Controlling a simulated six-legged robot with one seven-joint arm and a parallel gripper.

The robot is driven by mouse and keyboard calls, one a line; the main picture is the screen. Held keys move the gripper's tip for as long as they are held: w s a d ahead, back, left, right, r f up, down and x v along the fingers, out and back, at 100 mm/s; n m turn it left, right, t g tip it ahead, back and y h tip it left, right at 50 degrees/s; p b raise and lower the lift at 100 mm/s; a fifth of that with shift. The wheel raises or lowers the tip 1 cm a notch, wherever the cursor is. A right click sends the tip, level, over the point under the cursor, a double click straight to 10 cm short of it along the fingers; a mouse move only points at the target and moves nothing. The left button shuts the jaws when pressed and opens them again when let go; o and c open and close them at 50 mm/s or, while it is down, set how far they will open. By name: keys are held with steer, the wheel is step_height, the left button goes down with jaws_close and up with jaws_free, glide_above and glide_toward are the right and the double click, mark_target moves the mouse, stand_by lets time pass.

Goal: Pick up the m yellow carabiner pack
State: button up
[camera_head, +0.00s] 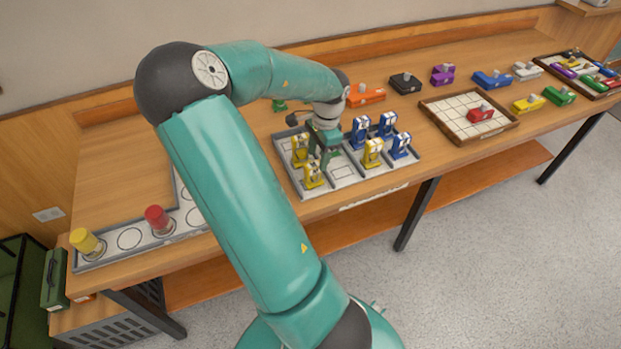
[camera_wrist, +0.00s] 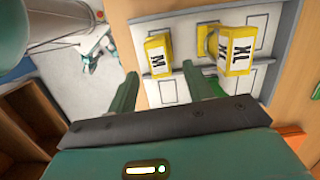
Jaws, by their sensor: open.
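The yellow carabiner pack marked M (camera_wrist: 157,57) stands in the grey tray, upper middle in the wrist view. It appears to be the nearer of two yellow packs at the tray's left end in the head view (camera_head: 313,177). A yellow XL pack (camera_wrist: 236,52) stands to its right in the wrist view. My gripper (camera_wrist: 162,86) is open and empty, its two fingers apart below the M pack in the wrist view. In the head view my gripper (camera_head: 326,152) is over the tray, right of these packs. Whether a finger touches a pack cannot be told.
The tray (camera_head: 345,186) also holds another yellow pack (camera_head: 372,153) and several blue packs (camera_head: 361,132). A framed grid board (camera_head: 445,112) with a red item lies to the right. Red (camera_head: 158,220) and yellow (camera_head: 86,242) cylinders stand at the left.

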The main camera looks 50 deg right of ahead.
mark_target(312, 174)
step_height(312, 174, down, 2)
steer(key=shift+f, duration=0.15)
steer(key=shift+w+a+f, duration=0.1)
steer(key=shift+a+f, duration=0.15)
steer(key=shift+f, duration=0.6)
steer(key=shift+w+a+f, duration=0.15)
steer(key=shift+a+f, duration=0.1)
steer(key=shift+f, duration=0.65)
steer(key=shift+w+a+f, duration=0.1)
steer(key=shift+a+f, duration=0.15)
steer(key=shift+f, duration=0.6)
jaws_close()
